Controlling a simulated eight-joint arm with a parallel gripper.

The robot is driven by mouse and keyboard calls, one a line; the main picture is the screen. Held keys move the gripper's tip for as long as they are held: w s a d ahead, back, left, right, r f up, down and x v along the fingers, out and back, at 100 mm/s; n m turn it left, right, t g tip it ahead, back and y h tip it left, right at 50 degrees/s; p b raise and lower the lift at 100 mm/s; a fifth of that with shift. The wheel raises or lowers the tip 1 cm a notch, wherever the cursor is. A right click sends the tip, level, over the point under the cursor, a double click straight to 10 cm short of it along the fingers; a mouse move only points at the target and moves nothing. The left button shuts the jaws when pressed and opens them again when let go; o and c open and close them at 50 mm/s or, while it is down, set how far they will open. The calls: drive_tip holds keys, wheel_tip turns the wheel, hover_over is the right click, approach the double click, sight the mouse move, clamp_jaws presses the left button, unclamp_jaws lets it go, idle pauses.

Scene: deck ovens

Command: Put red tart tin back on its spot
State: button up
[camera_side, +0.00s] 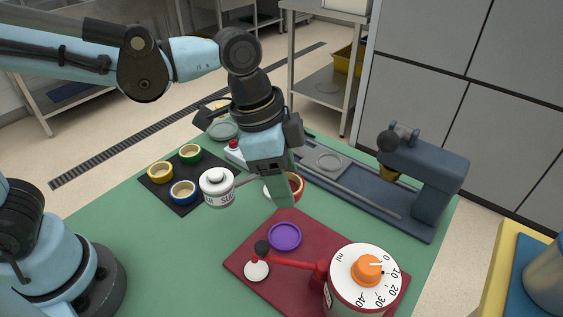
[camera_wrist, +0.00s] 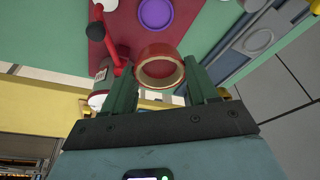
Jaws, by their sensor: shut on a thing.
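The red tart tin (camera_side: 297,187), a small round cup with a pale inside, is between the green fingers of my gripper (camera_side: 284,190). The near finger hides part of it in the side view. In the wrist view the red tin (camera_wrist: 160,54) shows as a ring with a finger of my gripper (camera_wrist: 160,80) on each side. My gripper is shut on it; its height above the table is hard to tell. A dark mat (camera_side: 153,189) at the left bears a yellow tin (camera_side: 160,173), a green tin (camera_side: 190,154) and a blue tin (camera_side: 183,193).
A white labelled canister (camera_side: 217,189) stands between the mat and my gripper, hiding part of the mat. In front is a maroon board (camera_side: 240,262) with a purple disc (camera_side: 285,236) and a dial device (camera_side: 364,280). A blue-grey press (camera_side: 430,180) stands at the right.

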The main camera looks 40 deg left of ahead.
drive_tip(key=v, duration=0.3)
drive_tip(key=shift+w+a+r, duration=0.1)
drive_tip(key=shift+w+r, duration=0.05)
drive_tip(key=shift+w, duration=0.2)
drive_tip(key=w+a+n+t+y, duration=0.15)
drive_tip(key=a+n, duration=0.25)
drive_tip(key=a, duration=0.7)
drive_tip(key=w+a+n, duration=0.2)
drive_tip(key=a+n, duration=0.2)
drive_tip(key=a, duration=0.7)
drive_tip(key=shift+s+a+f, duration=0.1)
drive_tip(key=shift+f, duration=3.85)
drive_tip(key=shift+a+f, duration=0.15)
drive_tip(key=shift+f, duration=3.8)
drive_tip(key=shift+f, duration=0.15)
drive_tip(key=o, duration=1.2)
drive_tip(key=shift+c, duration=0.2)
